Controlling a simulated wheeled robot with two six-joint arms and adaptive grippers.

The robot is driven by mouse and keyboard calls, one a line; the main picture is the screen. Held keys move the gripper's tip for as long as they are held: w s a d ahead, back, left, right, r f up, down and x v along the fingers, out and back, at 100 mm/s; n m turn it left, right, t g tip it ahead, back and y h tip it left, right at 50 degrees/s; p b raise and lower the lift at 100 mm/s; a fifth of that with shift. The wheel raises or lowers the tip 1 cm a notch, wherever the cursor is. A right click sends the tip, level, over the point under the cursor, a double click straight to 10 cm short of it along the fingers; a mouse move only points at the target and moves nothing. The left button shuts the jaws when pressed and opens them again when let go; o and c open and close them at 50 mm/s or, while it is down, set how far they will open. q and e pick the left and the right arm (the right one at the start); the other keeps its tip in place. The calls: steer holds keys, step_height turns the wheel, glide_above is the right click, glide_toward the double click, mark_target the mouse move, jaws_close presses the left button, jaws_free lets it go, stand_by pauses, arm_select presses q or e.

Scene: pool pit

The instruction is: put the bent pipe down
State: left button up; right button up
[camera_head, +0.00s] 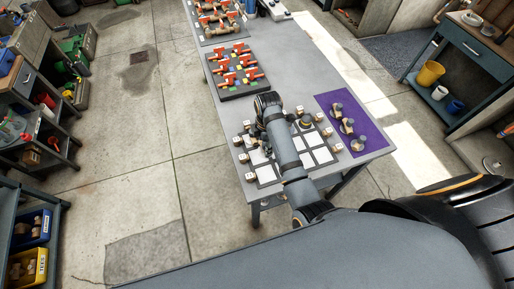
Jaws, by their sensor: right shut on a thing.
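My right arm comes in from the lower right and reaches over the grey table. Its gripper (304,122) is small and partly hidden by the arm, above the dark board with white squares (321,155). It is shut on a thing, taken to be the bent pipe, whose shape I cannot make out. Several tan and grey pipe fittings (347,126) lie on a purple mat (376,143) at the table's right. Several small pale blocks with marked faces (250,177) stand around the board. My left gripper is not in view.
A dark tray of red-handled valve parts (238,88) lies farther back, with another tray of red and brass parts (213,36) behind it. Shelves stand at left, and a bench with a yellow bucket (430,73) at right. The floor left of the table is clear.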

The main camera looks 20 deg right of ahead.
steer(key=w+f, duration=0.1)
steer(key=f, duration=0.1)
steer(key=w+a+f, duration=0.1)
steer(key=f, duration=0.1)
steer(key=shift+w+a, duration=0.1)
steer(key=shift+w, duration=0.25)
steer(key=shift+w+f, duration=0.1)
steer(key=shift+f, duration=0.15)
steer(key=f, duration=0.3)
steer(key=shift+w+a, duration=0.1)
steer(key=shift+a, duration=0.15)
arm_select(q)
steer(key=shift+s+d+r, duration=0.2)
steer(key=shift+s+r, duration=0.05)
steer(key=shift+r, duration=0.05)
arm_select(e)
steer(key=shift+d+f, duration=0.1)
steer(key=shift+f, duration=0.1)
steer(key=shift+f, duration=0.1)
steer(key=o, duration=1.1)
steer(key=shift+c, duration=0.2)
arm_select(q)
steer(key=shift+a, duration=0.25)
